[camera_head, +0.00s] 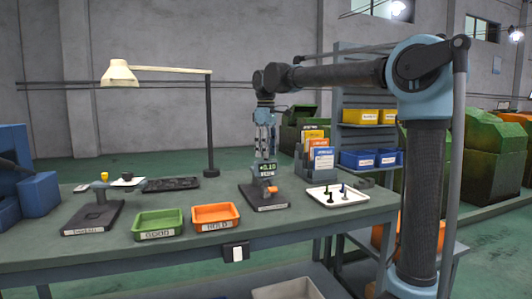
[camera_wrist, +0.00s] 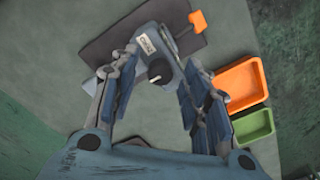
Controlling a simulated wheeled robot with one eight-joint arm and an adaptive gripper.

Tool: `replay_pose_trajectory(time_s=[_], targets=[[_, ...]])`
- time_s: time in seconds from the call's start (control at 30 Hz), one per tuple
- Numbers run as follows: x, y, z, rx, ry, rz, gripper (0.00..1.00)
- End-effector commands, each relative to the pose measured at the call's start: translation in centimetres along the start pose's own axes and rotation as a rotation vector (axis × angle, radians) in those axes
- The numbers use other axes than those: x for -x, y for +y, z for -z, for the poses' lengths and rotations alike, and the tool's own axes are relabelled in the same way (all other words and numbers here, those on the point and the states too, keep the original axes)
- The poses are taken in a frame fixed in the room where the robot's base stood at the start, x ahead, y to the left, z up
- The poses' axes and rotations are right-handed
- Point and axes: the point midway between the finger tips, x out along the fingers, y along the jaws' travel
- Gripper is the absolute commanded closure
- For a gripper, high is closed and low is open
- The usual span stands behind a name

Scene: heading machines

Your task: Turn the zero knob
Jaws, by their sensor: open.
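The gauge (camera_head: 266,171) stands on a dark base plate on the bench, with a lit display that seems to read 0.10. In the wrist view the gauge's top shows a white label (camera_wrist: 147,43), too small to read surely, perhaps ZERO. Beside it is a dark round knob (camera_wrist: 159,71) with a white mark, likely the zero knob. My gripper (camera_head: 266,143) points down just above the gauge. In the wrist view my gripper (camera_wrist: 161,60) is open, its fingers on either side of the knob and apart from it. The knob is not discernible in the head view.
An orange tray (camera_head: 215,226) and a green tray (camera_head: 158,236) lie left of the gauge. A white tray (camera_head: 325,204) with small dark pieces is to the right. A card rack (camera_head: 315,155) stands behind. A lamp (camera_head: 210,120) rises at the back left.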

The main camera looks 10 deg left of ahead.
Motion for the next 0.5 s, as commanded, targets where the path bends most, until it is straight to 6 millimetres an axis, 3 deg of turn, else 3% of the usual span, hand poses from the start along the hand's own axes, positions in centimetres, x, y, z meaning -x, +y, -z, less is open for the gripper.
replay_pose_trajectory(time_s=[0.33, 0.5], targets=[[-0.41, -0.01, -0.01, 0.0, 0.0, 0.0, 0.57], [-0.39, -0.01, -0.01, 0.0, 0.0, 0.0, 0.93]])
